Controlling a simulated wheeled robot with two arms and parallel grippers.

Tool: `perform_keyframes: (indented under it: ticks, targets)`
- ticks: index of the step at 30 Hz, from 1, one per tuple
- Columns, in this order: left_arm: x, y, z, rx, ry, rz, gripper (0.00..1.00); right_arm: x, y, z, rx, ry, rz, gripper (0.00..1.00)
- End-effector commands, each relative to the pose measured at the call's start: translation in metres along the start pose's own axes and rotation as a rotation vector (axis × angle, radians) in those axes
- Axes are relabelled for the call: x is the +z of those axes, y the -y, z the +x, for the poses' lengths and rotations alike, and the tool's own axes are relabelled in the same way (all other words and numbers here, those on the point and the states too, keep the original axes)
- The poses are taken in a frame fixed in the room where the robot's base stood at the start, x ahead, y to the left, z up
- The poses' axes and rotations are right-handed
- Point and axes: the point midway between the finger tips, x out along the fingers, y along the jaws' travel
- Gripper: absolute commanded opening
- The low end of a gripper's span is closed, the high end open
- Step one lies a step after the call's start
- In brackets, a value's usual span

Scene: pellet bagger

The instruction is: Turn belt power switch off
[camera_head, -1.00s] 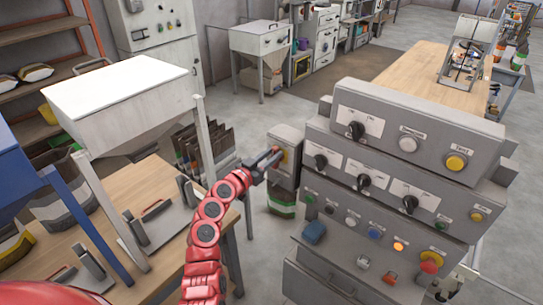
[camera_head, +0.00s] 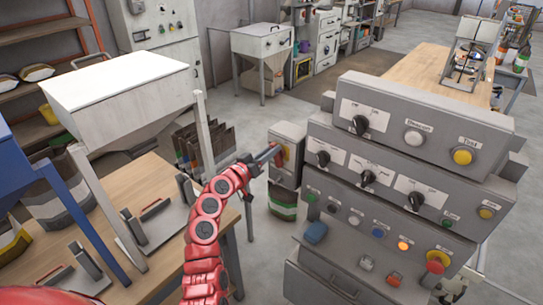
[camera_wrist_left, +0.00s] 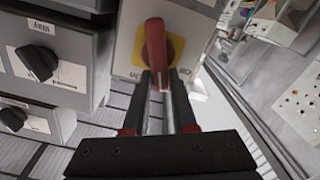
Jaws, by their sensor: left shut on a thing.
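The belt power switch is a red rotary handle (camera_wrist_left: 155,45) on a yellow plate (camera_wrist_left: 137,50), fixed to a grey box. In the head view the grey box (camera_head: 287,134) stands just left of the large control console. My left gripper (camera_head: 272,155) reaches it from the left. In the left wrist view the two narrow fingers (camera_wrist_left: 158,80) are shut on the lower end of the red handle, which looks close to upright in that picture. Small lettering beside the handle is too blurred to read surely. In the head view the fingers partly hide the handle. My right gripper is not in view.
The grey console (camera_head: 400,175) with black knobs, coloured buttons and a red knob stands close on the right. A wooden table (camera_head: 150,205) and a white-topped hopper (camera_head: 115,85) are on the left.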

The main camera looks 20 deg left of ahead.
Motion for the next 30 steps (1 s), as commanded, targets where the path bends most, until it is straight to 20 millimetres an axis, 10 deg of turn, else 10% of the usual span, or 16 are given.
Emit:
perform_keyframes:
  ticks: [30]
  targets:
    - [0.02, 0.018, 0.001, -0.01, 0.022, -0.945, 0.0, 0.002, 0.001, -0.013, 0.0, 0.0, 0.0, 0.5]
